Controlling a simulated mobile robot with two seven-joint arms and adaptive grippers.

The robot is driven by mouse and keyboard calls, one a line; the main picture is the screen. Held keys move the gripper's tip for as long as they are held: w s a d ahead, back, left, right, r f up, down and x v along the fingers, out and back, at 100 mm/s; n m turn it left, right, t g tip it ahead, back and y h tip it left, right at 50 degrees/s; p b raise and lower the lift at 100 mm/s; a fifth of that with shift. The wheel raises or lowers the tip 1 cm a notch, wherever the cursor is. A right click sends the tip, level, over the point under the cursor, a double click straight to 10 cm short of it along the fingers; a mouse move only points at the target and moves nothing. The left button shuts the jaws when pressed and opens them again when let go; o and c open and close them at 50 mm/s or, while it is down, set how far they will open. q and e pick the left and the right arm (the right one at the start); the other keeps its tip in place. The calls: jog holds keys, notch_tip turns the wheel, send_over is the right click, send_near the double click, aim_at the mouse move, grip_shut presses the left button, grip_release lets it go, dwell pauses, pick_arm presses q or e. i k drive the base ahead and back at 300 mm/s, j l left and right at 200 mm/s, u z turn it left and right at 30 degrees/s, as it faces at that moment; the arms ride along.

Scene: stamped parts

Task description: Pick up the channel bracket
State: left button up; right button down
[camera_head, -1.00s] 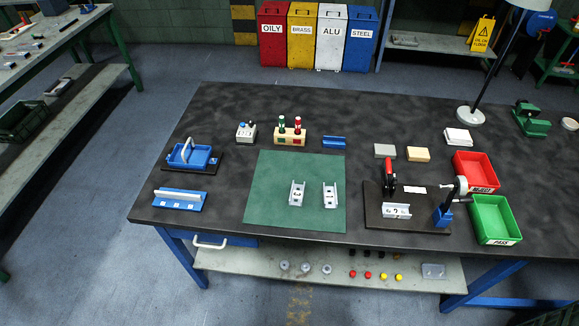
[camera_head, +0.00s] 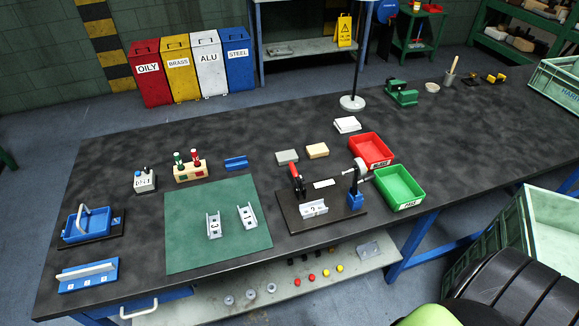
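Three silver channel brackets show in the head view. A third channel bracket (camera_head: 313,208) sits on the dark base plate (camera_head: 340,218) of a fixture with a red-handled clamp (camera_head: 297,180). Each has a dark mark on it, too small to read surely. Neither of my grippers is in view.
A red tray (camera_head: 371,150) and a green tray (camera_head: 399,187) stand right of the fixture. A wooden block with green and red plugs (camera_head: 190,171), a blue tray with a handle (camera_head: 87,222) and a blue rail (camera_head: 88,274) stand left.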

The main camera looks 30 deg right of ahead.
aim_at(312, 207)
jog(key=z, duration=1.5)
